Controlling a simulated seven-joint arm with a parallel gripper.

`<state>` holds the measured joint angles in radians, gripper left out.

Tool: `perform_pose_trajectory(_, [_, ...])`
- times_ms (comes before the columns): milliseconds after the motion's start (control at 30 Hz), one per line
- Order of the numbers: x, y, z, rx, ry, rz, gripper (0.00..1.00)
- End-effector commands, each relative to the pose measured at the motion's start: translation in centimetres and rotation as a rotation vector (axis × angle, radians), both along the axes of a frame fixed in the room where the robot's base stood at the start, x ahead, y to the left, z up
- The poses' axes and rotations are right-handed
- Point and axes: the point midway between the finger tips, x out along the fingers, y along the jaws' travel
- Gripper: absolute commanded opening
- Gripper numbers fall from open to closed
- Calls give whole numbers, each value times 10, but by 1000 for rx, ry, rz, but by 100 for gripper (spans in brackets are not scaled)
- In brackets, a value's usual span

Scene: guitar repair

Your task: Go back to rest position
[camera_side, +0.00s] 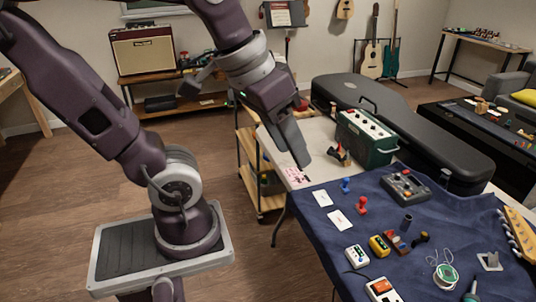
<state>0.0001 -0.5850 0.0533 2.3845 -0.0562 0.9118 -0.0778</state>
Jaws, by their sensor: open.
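My gripper (296,138) hangs in the upper middle of the side view, above the left end of the work table. It points down and to the right.
A blue cloth (318,232) covers much of the table, with white cards, small pedals and tools on it. A green amplifier (366,140) and a black guitar case (425,130) stand behind. A wooden shelf cart (247,160) is beside the table. The floor at left is clear.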

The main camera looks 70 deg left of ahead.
Motion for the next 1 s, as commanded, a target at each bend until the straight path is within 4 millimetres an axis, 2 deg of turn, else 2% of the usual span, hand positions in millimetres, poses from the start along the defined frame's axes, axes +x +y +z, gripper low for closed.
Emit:
perform_pose_trajectory(33, [-16,-1,-6,49,-31,-53,43])
perform_pose_trajectory(100, [-29,0,-13,99,-53,-103,43])
perform_pose_trajectory(200, [-36,1,-17,126,-63,-129,43])
perform_pose_trajectory(1000, [-35,1,-17,122,-62,-126,43])
